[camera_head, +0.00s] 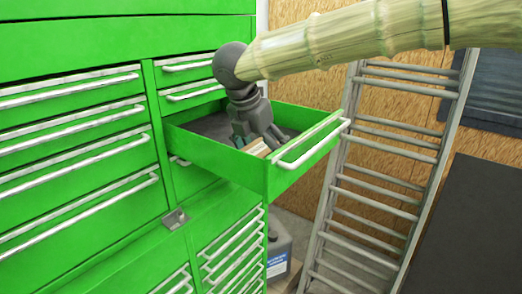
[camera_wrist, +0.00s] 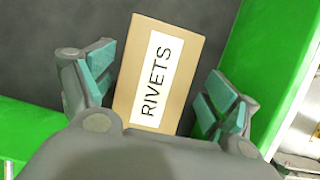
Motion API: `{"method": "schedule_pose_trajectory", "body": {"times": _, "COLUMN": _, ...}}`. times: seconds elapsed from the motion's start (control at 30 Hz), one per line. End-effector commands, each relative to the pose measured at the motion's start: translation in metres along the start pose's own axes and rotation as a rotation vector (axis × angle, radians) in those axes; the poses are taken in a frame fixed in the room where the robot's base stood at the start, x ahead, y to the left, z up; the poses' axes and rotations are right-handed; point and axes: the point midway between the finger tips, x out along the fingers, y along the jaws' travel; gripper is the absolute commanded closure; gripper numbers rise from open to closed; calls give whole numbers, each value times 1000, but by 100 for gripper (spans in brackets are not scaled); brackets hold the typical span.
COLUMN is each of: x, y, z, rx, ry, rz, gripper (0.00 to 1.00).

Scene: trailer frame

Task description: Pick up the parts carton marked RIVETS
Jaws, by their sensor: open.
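The parts carton (camera_wrist: 184,73) is a tan box with a white label reading RIVETS, lying in an open green drawer (camera_head: 230,167). In the head view only a small part of the carton (camera_head: 258,150) shows beside my gripper and the drawer front. My gripper (camera_head: 258,143) reaches down into the drawer. In the wrist view my gripper (camera_wrist: 155,100) is open, with one teal-padded finger on each side of the carton. The carton's near end is hidden behind the gripper body.
The drawer's green front with its pale handle (camera_head: 312,145) stands close to my gripper. A green tool cabinet (camera_head: 75,130) with shut drawers fills the left. A metal ladder (camera_head: 385,170) leans at the right, near a dark surface (camera_head: 470,230). A grey jug (camera_head: 278,247) stands below.

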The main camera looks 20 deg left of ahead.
Motion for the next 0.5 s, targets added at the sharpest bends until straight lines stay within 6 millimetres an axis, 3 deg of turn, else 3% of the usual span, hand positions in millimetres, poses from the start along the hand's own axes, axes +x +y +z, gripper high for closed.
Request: {"method": "schedule_pose_trajectory", "body": {"times": 0.5, "x": 7, "y": 0, "z": -1, "rx": -2, "ry": -1, "rz": 1, "gripper": 12}}
